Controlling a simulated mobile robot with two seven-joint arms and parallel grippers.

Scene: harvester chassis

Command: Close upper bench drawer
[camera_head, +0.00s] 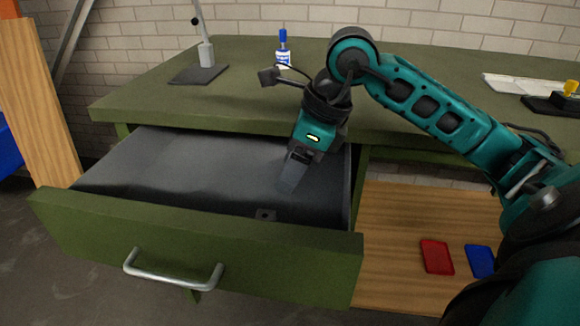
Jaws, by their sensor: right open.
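The upper bench drawer (200,243) is a green drawer with a grey metal inside, pulled well out of the green bench (400,100). Its silver bar handle (173,275) is on the front face, left of centre. My right gripper (288,183) hangs over the open drawer, near its right side, with the fingers pointing down. It is apart from the handle and holds nothing that I can see. Whether its fingertips touch the drawer floor I cannot tell. A small dark piece (265,214) lies inside by the drawer front. My left gripper is not in view.
On the bench top are a blue-capped bottle (283,50), a stand on a dark plate (200,73) and a black-and-yellow item (565,98). A wooden lower shelf (395,215) holds a red tray (437,257) and a blue tray (480,261). A wooden board (38,100) stands at left.

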